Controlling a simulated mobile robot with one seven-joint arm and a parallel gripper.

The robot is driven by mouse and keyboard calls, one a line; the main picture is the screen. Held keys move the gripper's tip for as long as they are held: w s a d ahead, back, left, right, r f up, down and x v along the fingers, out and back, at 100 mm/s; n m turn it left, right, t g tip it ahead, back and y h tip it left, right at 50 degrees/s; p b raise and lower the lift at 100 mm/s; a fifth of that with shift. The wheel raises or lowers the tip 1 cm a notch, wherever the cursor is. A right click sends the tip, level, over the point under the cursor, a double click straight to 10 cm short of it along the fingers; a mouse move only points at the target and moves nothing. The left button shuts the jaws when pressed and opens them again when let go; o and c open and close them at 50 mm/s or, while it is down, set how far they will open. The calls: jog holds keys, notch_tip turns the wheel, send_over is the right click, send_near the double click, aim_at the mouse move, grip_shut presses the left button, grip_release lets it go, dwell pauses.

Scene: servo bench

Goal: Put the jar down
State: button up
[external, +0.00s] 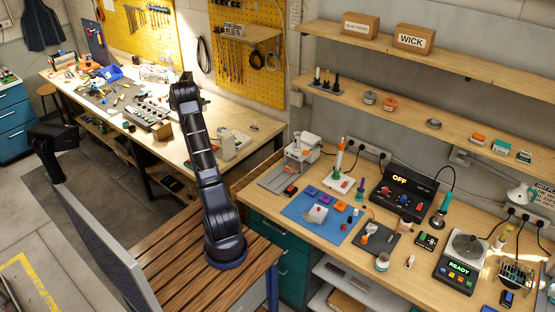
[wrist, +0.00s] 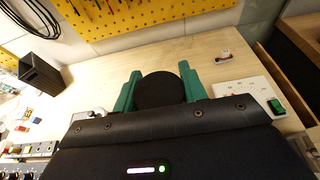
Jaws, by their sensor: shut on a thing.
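In the wrist view, my gripper (wrist: 158,84) has its two green fingers on either side of a dark round object (wrist: 160,91), which appears to be the jar seen from its top. The fingers are shut on it. Its lower part is hidden, and I cannot tell whether it touches the pale wooden bench (wrist: 215,78) beneath. In the external view, my arm reaches up toward the far bench (external: 205,160), and its links hide the gripper and the jar.
In the wrist view, a white panel with a green switch (wrist: 277,106) lies right of the fingers. A small red-and-white item (wrist: 225,56) is behind it. A black open box (wrist: 38,74) stands left. The yellow pegboard (wrist: 140,14) is at the back. Bare bench lies around the jar.

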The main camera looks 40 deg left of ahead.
jog(key=shift+r, duration=0.75)
